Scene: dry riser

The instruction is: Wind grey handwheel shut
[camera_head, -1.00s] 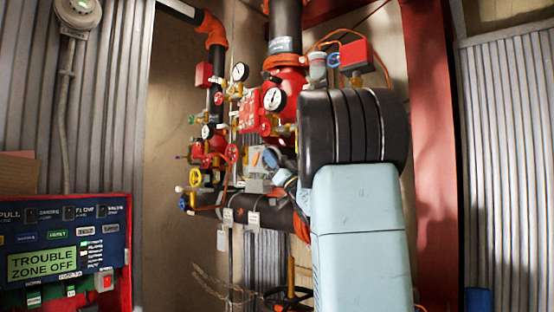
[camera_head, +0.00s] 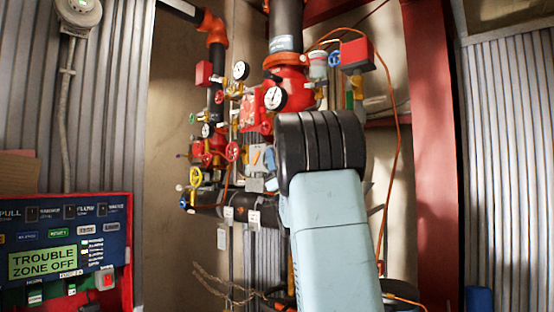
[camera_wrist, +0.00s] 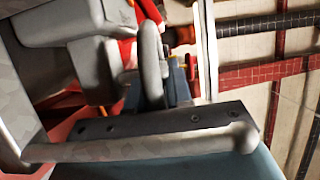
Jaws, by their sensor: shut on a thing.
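My gripper (camera_wrist: 128,55) shows at the upper left of the wrist view as blocky grey finger parts. It is shut on a curved grey piece that looks like the rim of the grey handwheel (camera_wrist: 152,65), seen nearly edge-on. The exact contact is hard to make out. In the head view my black and pale blue arm reaches in front of the pipework and hides most of the gripper and the handwheel.
Gauges (camera_head: 275,98), a red handwheel (camera_head: 233,151) and a yellow handwheel (camera_head: 196,176) crowd the riser left of my arm. An orange cable (camera_head: 396,150) hangs to its right, before a red column (camera_head: 430,130). A control panel (camera_head: 65,250) stands at lower left.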

